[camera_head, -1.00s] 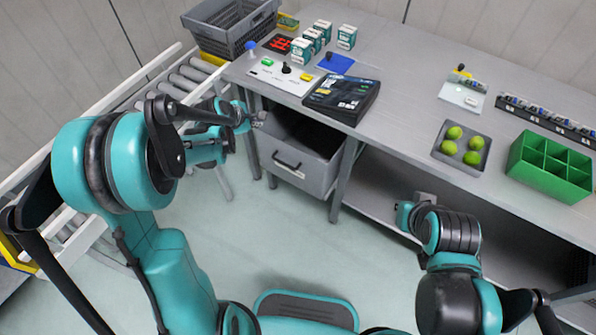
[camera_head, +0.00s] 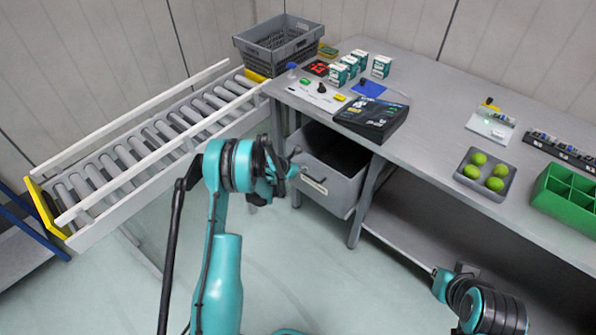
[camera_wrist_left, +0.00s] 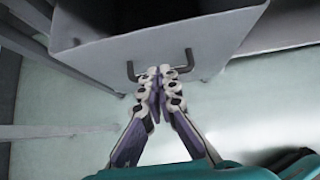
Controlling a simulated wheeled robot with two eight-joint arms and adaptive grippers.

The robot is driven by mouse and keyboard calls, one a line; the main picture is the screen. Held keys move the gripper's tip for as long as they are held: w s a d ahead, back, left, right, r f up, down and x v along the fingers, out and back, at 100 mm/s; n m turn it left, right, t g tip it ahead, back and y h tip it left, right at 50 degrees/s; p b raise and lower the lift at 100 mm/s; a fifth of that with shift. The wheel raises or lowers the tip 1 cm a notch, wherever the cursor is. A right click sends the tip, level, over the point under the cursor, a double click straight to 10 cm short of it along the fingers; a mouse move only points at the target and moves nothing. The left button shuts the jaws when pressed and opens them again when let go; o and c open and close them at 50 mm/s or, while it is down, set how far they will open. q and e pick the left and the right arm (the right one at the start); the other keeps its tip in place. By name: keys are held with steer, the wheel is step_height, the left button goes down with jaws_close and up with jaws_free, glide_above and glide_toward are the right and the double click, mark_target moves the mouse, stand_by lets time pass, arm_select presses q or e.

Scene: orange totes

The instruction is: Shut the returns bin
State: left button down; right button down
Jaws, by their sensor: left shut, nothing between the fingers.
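The returns bin is the grey drawer (camera_head: 338,193) under the left end of the workbench. It stands pulled out, with its dark inside showing from above. Its front panel (camera_wrist_left: 215,42) fills the top of the left wrist view, with a dark bar handle (camera_wrist_left: 189,59) on it. My left gripper (camera_head: 297,170) is at the bin's front, by the handle. In the left wrist view its fingertips (camera_wrist_left: 160,72) are together and empty, between the two ends of the handle. I cannot tell whether they touch it. My right arm shows at lower right, its gripper out of view.
The workbench (camera_head: 430,125) holds a black box (camera_head: 372,118), a button panel, small cartons, a tray of green fruit (camera_head: 486,174) and a green divided bin (camera_head: 566,200). A roller conveyor (camera_head: 150,140) runs along the left. A bench leg (camera_head: 365,205) stands right of the drawer.

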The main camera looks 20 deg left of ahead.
mark_target(316, 164)
arm_select(q)
steer(key=w, duration=0.1)
steer(key=w+d+f+b, duration=0.1)
steer(key=w, duration=0.1)
steer(key=w+f, duration=0.1)
steer(key=w, duration=0.1)
steer(key=shift+d+f+b, duration=0.15)
steer(key=shift+d+b, duration=0.25)
steer(key=shift+w+d, duration=0.15)
steer(key=shift+w, duration=0.3)
